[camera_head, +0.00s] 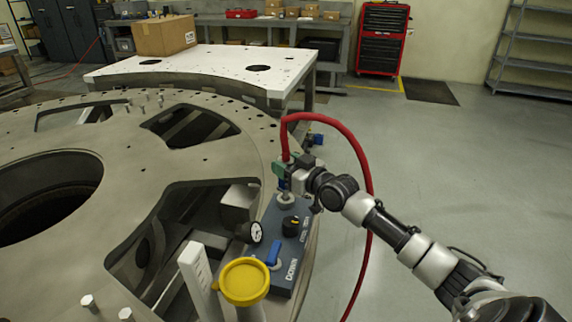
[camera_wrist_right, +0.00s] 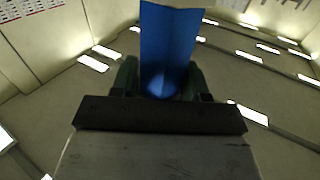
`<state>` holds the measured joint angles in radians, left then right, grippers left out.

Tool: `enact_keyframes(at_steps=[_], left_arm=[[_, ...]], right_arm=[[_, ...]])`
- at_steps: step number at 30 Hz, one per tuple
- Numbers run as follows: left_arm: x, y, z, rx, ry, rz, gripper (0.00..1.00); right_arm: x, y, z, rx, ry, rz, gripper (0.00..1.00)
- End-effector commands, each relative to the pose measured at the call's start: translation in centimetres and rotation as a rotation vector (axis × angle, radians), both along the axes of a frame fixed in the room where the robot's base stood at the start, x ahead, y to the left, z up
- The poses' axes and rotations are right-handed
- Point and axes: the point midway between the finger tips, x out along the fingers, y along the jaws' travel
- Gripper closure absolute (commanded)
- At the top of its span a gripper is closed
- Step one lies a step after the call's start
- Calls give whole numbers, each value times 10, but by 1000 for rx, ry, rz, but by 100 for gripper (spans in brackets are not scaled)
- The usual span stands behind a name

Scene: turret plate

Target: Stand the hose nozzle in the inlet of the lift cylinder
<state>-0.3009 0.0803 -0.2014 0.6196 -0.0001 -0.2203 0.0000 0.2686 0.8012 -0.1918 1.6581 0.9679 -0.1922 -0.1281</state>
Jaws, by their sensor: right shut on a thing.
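My right gripper (camera_head: 283,172) has green finger pads and is shut on the hose nozzle. The red hose (camera_head: 352,140) rises from the top of the grip, arcs to the right and drops toward the floor. A blue part of the nozzle (camera_head: 282,185) shows just under the fingers; in the right wrist view a blue part (camera_wrist_right: 168,45) stands between the pads. The pale round inlet (camera_head: 286,200) is directly below, on the grey-blue control block of the lift cylinder. Whether the nozzle tip is inside the inlet or just above it, I cannot tell. My left gripper is not in view.
The control block (camera_head: 283,279) also carries a black knob (camera_head: 291,226), a gauge (camera_head: 256,232) and a blue lever (camera_head: 273,254). A yellow cap (camera_head: 244,281) stands in front. The large turret plate (camera_head: 120,185) with openings lies left. The floor to the right is clear.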

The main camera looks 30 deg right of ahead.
Motion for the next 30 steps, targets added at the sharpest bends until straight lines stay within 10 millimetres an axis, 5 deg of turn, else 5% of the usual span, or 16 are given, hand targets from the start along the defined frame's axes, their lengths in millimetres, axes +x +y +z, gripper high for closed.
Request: enact_keyframes(at_steps=[30], left_arm=[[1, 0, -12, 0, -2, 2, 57]], right_arm=[[0, 0, -13, 1, -3, 0, 86]])
